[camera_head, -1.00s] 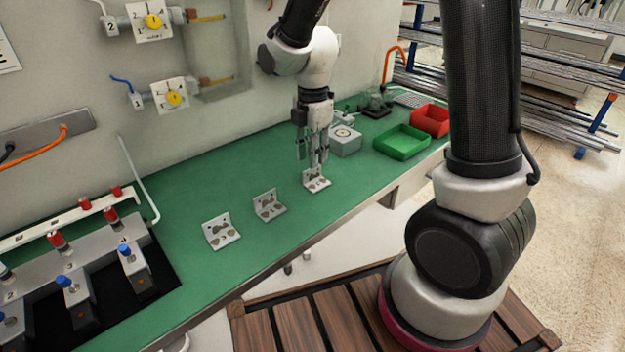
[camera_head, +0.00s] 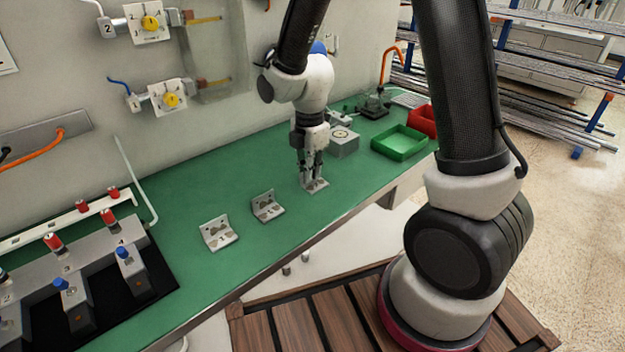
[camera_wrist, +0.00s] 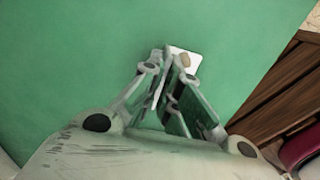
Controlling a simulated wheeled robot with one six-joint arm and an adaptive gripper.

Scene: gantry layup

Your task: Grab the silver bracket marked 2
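Three silver L-shaped brackets stand in a row on the green bench. The left bracket (camera_head: 218,233) and the middle bracket (camera_head: 267,207) stand free. The right bracket (camera_head: 318,186) is under my gripper (camera_head: 311,178), and its upright plate is mostly hidden by the fingers. In the wrist view, my gripper's (camera_wrist: 166,62) fingertips are drawn close together around that plate, and the flat foot of the right bracket (camera_wrist: 187,60) shows beside them. The bracket appears to rest on the bench. I cannot read a number on any bracket.
A grey box (camera_head: 343,143) stands close behind my gripper. A green bin (camera_head: 399,143) and a red bin (camera_head: 424,120) are further right. A fixture with red and blue knobs (camera_head: 100,262) fills the left end. The bench (camera_head: 180,200) is clear around the brackets.

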